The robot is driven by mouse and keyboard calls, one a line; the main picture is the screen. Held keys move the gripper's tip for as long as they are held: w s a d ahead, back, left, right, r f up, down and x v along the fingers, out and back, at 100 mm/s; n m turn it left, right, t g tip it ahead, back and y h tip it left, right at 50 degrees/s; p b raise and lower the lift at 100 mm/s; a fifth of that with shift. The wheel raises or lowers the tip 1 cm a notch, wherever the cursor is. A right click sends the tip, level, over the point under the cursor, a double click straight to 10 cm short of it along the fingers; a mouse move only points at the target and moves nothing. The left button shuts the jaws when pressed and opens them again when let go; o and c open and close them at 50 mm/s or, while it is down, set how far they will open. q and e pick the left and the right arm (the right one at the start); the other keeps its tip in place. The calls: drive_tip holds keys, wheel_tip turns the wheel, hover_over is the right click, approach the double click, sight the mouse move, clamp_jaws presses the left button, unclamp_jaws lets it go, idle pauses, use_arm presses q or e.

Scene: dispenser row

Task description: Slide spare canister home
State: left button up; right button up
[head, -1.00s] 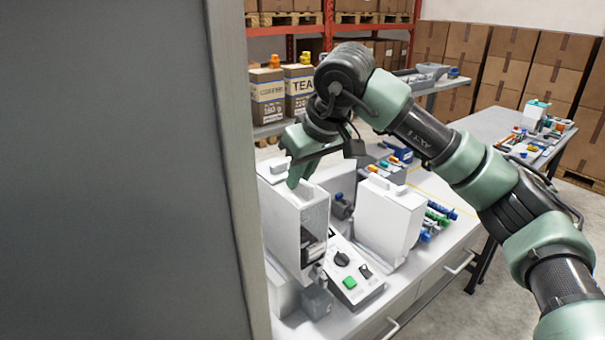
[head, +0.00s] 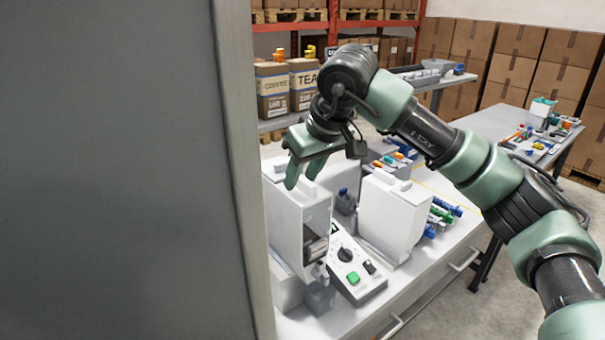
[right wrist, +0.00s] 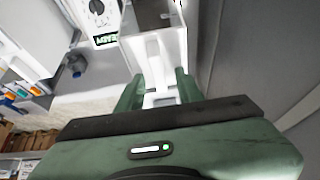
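A white, box-shaped canister (head: 300,215) stands upright at the left of the bench, with a dark window low on its front. Its white top also shows in the right wrist view (right wrist: 153,50). A second white canister (head: 393,218) stands to its right, beyond the control panel. My right gripper (head: 301,180) is over the top of the left canister. In the right wrist view its green fingers (right wrist: 157,90) are apart, one on each side of the white part; whether they touch it I cannot tell. My left gripper is out of view. Which canister is the spare is not clear.
A control panel (head: 355,268) with a green button and black knob lies between the canisters. A large grey panel (head: 110,170) blocks the left of the head view. Blue and green items (head: 440,215) lie right of the second canister. Boxes stand on shelves behind.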

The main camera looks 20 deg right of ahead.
drive_tip(key=shift+f, duration=0.1)
drive_tip(key=shift+s, duration=0.1)
drive_tip(key=shift+s+d+r, duration=0.1)
drive_tip(key=shift+r, duration=0.3)
drive_tip(key=b+v, duration=0.2)
drive_tip(key=v, duration=0.5)
